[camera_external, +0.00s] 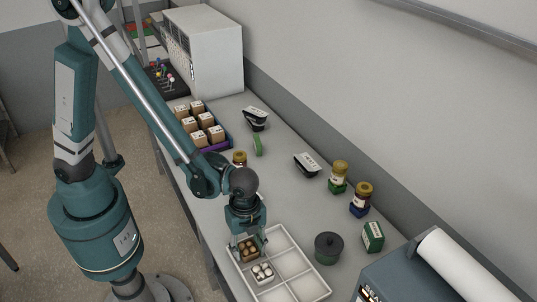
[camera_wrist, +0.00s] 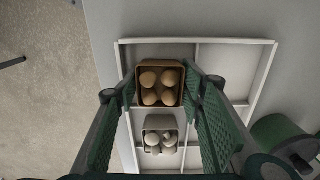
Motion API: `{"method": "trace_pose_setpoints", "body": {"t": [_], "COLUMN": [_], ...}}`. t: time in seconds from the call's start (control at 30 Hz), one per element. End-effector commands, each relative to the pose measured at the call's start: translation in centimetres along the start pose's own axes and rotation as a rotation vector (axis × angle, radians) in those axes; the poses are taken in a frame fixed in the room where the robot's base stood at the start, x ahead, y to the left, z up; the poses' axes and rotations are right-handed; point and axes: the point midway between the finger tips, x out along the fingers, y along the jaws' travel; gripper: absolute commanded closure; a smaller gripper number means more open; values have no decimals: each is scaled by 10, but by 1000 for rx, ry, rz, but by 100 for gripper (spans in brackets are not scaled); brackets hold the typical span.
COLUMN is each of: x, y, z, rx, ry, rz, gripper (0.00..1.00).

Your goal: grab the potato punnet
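The potato punnet is a small brown open box (camera_wrist: 160,104) holding several tan potatoes. It sits in an upper compartment of a white divided tray (camera_wrist: 228,43), in the left column. My gripper (camera_external: 247,243) is low over the tray, pointing down. Its green fingers stand apart, one on each side of the punnet in the wrist view. The right finger looks very near the punnet's wall and the left one shows a slim gap. I cannot tell whether either touches. In the external view the gripper partly covers the punnet (camera_external: 250,258).
A punnet of pale, whitish produce (camera_wrist: 160,150) sits below the potatoes in the same tray. A dark green pot (camera_external: 328,248) stands right of the tray. Jars (camera_external: 361,198), black trays (camera_external: 307,165) and a crate of boxes (camera_external: 217,146) stand farther back.

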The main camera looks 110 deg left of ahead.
Motion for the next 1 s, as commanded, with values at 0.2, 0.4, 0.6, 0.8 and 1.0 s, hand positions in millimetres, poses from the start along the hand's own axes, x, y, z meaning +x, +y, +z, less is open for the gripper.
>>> {"method": "trace_pose_setpoints", "body": {"t": [0.2, 0.4, 0.6, 0.8, 1.0], "x": [0, 0, -3, -14, -34], "y": [0, 0, 0, 0, 0], "z": [0, 0, 0, 0, 0], "rx": [0, 0, 0, 0, 0], "ry": [0, 0, 0, 0, 0], "rz": [0, 0, 0, 0, 0], "gripper": [79, 79, 79, 79, 79]}}
